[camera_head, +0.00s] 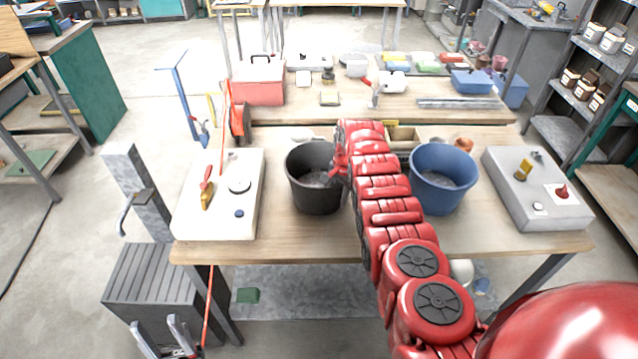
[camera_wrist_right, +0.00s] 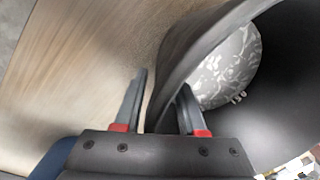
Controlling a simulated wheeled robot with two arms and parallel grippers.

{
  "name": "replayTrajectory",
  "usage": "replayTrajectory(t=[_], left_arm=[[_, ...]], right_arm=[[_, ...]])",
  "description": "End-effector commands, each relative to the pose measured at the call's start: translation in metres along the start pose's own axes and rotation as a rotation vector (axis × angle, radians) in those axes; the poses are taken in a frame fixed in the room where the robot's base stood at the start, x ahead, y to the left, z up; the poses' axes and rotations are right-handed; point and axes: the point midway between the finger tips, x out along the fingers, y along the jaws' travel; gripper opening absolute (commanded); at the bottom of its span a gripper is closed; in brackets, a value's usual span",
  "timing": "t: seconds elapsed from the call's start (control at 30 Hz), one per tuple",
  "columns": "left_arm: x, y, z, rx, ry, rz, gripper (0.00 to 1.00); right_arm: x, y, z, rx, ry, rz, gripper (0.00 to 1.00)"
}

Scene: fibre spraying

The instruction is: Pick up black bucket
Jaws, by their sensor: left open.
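The black bucket (camera_head: 313,194) stands upright on the near wooden table, with a grey-white mottled patch at its bottom. In the right wrist view its dark wall (camera_wrist_right: 172,92) passes between the fingers of my right gripper (camera_wrist_right: 162,105). One finger is outside the wall and the other inside. A narrow strip of table shows between the outer finger and the wall, so the jaws look open around it. In the head view the right gripper (camera_head: 336,168) is at the bucket's right rim, partly hidden by my red arm. My left gripper (camera_head: 165,335) is open and empty at the lower left, below the table.
A blue bucket (camera_head: 442,180) stands right of my right arm. A white box with a dial (camera_head: 219,210) is left of the black bucket, and a grey box (camera_head: 537,200) is at the far right. A second table (camera_head: 330,110) behind holds a red toolbox (camera_head: 258,82) and containers.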

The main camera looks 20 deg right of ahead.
Motion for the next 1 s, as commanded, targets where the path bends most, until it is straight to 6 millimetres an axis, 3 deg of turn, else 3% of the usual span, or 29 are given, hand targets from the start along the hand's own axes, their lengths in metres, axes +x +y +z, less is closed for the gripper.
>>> replayTrajectory(t=[0.07, 0.2, 0.3, 1.0], left_arm=[[-0.0001, 0.0, 0.0, 0.0, 0.0, 0.0, 0.5], [-0.0001, 0.0, 0.0, 0.0, 0.0, 0.0, 0.5], [0.0, 0.0, 0.0, 0.0, 0.0, 0.0, 0.5], [0.0, 0.0, 0.0, 0.0, 0.0, 0.0, 0.5]], right_arm=[[0.0, -0.0001, 0.0001, 0.0, 0.0, 0.0, 0.38], [-0.0001, -0.0003, 0.0002, 0.0, 0.0, 0.0, 0.13], [-0.0001, -0.0003, 0.0003, 0.0, 0.0, 0.0, 0.0], [-0.0003, -0.0004, 0.0003, 0.0, 0.0, -0.001, 0.0]])
